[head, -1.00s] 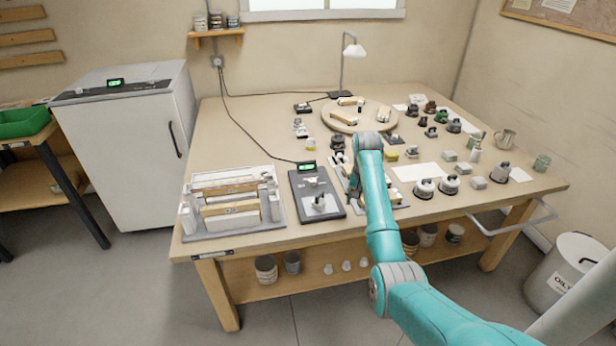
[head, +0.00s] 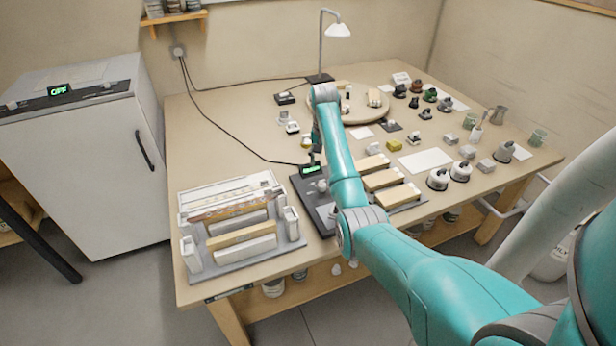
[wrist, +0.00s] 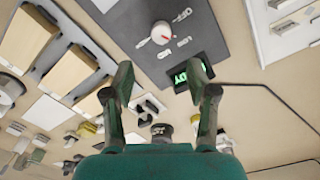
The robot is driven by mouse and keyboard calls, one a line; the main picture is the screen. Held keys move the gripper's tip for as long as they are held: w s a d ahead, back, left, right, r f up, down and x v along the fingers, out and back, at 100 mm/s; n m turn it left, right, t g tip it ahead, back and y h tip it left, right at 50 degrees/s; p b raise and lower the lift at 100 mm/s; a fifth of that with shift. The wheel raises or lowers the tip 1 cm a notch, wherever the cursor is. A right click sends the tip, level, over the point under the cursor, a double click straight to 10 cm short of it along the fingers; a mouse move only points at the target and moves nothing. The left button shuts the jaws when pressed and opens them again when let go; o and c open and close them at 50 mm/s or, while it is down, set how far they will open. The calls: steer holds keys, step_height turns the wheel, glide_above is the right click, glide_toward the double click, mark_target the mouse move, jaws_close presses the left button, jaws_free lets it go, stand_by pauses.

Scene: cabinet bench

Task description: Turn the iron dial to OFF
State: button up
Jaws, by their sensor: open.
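The iron dial is a pale round knob (wrist: 163,33) with a red mark, on a dark grey panel (wrist: 190,14) lettered OFF, LOW and MED; a further label at its left is too blurred to read. A green-lit display (wrist: 188,72) on the panel ends in "DY", partly hidden by a finger. In the head view the panel (head: 302,188) lies partly behind my arm. My gripper (wrist: 160,76) is open and empty, its fingers apart below the dial in the wrist view. It also shows in the head view (head: 316,152), near the display.
A rack with pale bars (head: 245,240) stands left of the panel. Wooden blocks (head: 382,180) lie to its right. A black cable (head: 240,140) runs to the panel. A lamp (head: 338,30) and round turntable (head: 360,112) stand behind. A white cabinet (head: 90,190) reads OFF.

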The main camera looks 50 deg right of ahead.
mark_target(322, 184)
step_height(322, 184, down, 11)
steer(key=shift+r, duration=0.1)
stand_by(0.5)
jaws_close()
